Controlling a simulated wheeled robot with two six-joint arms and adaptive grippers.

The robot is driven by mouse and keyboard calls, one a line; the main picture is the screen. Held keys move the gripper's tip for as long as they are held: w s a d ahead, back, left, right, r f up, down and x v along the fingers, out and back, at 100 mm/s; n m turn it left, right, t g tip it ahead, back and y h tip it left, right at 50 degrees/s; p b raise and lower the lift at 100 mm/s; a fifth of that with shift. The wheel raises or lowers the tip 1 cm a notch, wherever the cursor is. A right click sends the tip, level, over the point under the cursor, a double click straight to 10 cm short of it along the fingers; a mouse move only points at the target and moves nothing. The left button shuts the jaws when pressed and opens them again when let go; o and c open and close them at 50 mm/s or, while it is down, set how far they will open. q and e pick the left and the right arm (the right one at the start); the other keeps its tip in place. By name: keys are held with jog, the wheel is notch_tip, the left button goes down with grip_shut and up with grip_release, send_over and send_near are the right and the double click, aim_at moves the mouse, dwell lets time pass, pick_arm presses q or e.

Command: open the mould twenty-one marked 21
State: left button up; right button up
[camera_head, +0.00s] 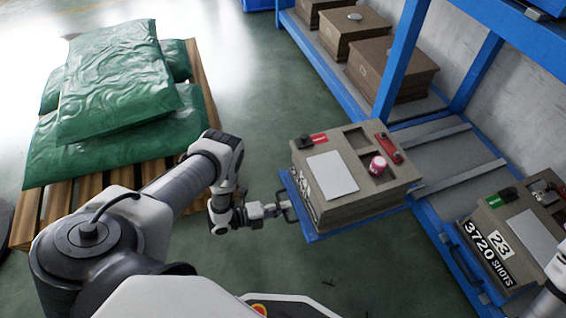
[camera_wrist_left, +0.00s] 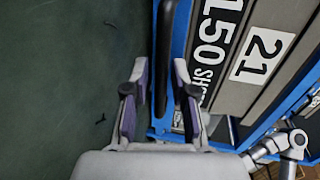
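Mould 21 (camera_head: 325,197) is a grey-brown block on a blue drawer (camera_head: 312,232) that juts out from the rack. Its front label, the "21" plate (camera_wrist_left: 262,55), shows large in the left wrist view beside "150 SHOTS". The drawer has a dark bar handle (camera_head: 285,206), which also shows in the left wrist view (camera_wrist_left: 164,50). My left gripper (camera_head: 272,210) is at this handle. In the left wrist view its two fingers (camera_wrist_left: 158,85) stand apart, with the bar in the gap between them and space beside it. My right gripper is not visible.
Mould 23 (camera_head: 487,255) sits on the rack at the right, near a white part of my right arm. Brown moulds (camera_head: 390,68) stand on the rear shelf beside blue posts (camera_head: 401,60). Green sacks (camera_head: 120,85) lie on a pallet at left. Green floor (camera_head: 255,120) is clear between.

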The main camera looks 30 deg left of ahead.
pick_arm(q)
jog(key=shift+a, duration=0.1)
jog(key=v, duration=1.2)
